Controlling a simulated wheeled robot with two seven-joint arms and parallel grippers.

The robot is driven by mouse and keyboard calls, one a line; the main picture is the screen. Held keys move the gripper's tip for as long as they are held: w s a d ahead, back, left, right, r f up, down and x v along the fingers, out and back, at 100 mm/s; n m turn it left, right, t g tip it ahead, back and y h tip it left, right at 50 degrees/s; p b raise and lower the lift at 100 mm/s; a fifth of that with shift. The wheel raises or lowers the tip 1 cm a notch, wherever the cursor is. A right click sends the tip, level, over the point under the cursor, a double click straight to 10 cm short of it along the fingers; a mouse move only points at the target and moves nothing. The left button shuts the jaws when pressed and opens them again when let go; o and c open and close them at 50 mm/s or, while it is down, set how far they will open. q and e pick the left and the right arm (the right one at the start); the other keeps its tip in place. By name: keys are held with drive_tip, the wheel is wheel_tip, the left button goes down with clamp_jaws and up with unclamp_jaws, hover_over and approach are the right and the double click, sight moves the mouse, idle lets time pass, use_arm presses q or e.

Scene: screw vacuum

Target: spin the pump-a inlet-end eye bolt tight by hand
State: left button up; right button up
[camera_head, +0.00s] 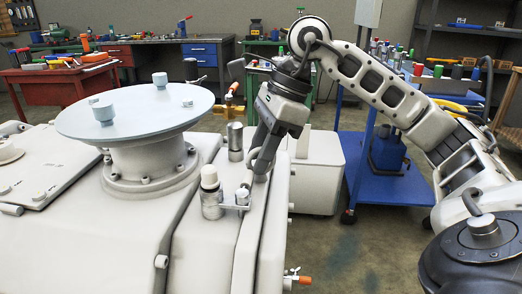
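The white pump housing (130,245) fills the lower left, with a round pale blue disc on a bolted flange on top. My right arm comes in from the right. My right gripper (259,163) points down at the housing's right top edge, just behind a small bottle-shaped fitting. A small grey part shows at its fingertips. I cannot tell whether this is the eye bolt, or whether the fingers are closed on it. No eye bolt can be clearly made out. My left gripper is not in view.
A white bottle-shaped fitting (211,191) and a grey cylinder (235,141) stand close to the gripper. A blue cart (385,184) stands behind on the right. Red and blue workbenches line the back. Open floor (350,255) lies right of the housing.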

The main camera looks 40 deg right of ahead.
clamp_jaws()
drive_tip(key=shift+m+t+h, duration=0.4)
drive_tip(key=shift+m, duration=0.9)
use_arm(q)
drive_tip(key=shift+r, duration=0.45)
use_arm(e)
drive_tip(key=shift+m+t, duration=0.3)
drive_tip(key=shift+m, duration=0.7)
unclamp_jaws()
drive_tip(key=shift+r, duration=0.15)
